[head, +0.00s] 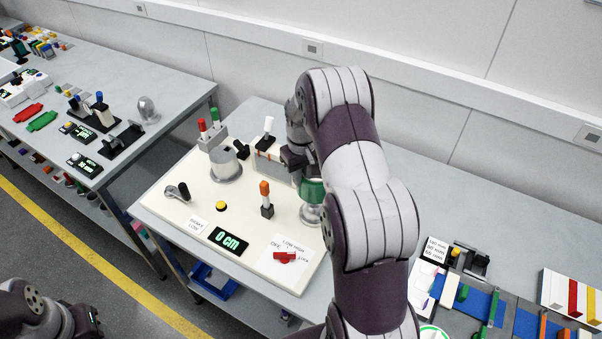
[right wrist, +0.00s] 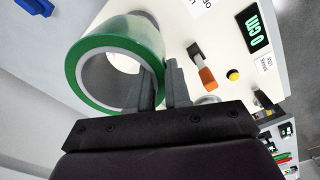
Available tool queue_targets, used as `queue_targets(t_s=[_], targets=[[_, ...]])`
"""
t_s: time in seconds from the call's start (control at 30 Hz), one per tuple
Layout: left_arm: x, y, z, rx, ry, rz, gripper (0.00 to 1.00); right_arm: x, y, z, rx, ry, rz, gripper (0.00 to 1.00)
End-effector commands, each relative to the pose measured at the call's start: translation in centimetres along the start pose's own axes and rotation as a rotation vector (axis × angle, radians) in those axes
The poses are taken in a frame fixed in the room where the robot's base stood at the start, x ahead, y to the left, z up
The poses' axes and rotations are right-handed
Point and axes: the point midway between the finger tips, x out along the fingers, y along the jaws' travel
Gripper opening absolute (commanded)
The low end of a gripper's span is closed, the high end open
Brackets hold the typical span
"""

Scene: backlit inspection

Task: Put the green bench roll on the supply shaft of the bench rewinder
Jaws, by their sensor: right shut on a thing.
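The green bench roll (head: 312,190) is a green ring on a pale core. My right gripper (right wrist: 164,85) is shut on its wall, with one finger inside the core and one outside. In the head view my right arm hides most of this gripper. The roll stands over a round metal flange (head: 311,214) at the right of the cream rewinder board (head: 180,175). Whether a shaft is inside the core cannot be told. Another metal hub (head: 225,167) stands at the back left of the board. My left gripper (head: 82,321) is at the bottom left, away from the board, its jaws unclear.
An orange-topped lever (head: 265,200), yellow button (head: 221,206), black crank (head: 178,193), red knob (head: 285,257) and "0 cm" display (head: 229,241) are on the board. Red and green-topped posts (head: 210,127) stand behind. Another bench (head: 170,85) is at left; coloured parts crowd the right.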

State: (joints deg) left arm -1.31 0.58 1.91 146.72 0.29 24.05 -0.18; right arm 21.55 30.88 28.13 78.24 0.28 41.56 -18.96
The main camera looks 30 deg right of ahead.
Motion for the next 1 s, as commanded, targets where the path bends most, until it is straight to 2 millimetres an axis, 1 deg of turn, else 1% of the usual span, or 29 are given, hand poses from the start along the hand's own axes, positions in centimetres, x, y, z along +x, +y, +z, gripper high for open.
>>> queue_targets(t_s=[0.03,0.17,0.4,0.53,0.63,1.0], targets=[[-0.1,0.0,0.0,0.000,0.001,0.000,0.48,0.0,0.0,0.0,-0.001,0.001,0.001,0.00],[0.7,0.0,0.1,0.000,0.001,0.000,0.48,1.1,0.0,0.0,-0.001,0.002,0.001,0.00],[2.8,0.0,0.3,0.000,0.000,0.000,0.48,4.1,0.0,0.1,0.000,0.000,0.000,0.00],[3.6,0.0,0.4,0.000,0.000,0.000,0.48,5.4,0.0,0.0,0.000,0.002,0.001,0.00],[3.7,0.0,0.4,0.000,0.000,0.000,0.48,5.8,0.0,0.0,0.000,0.003,0.001,0.00],[3.6,0.0,0.4,0.000,0.001,0.000,0.48,5.7,0.0,0.1,0.000,0.002,0.001,0.00]])
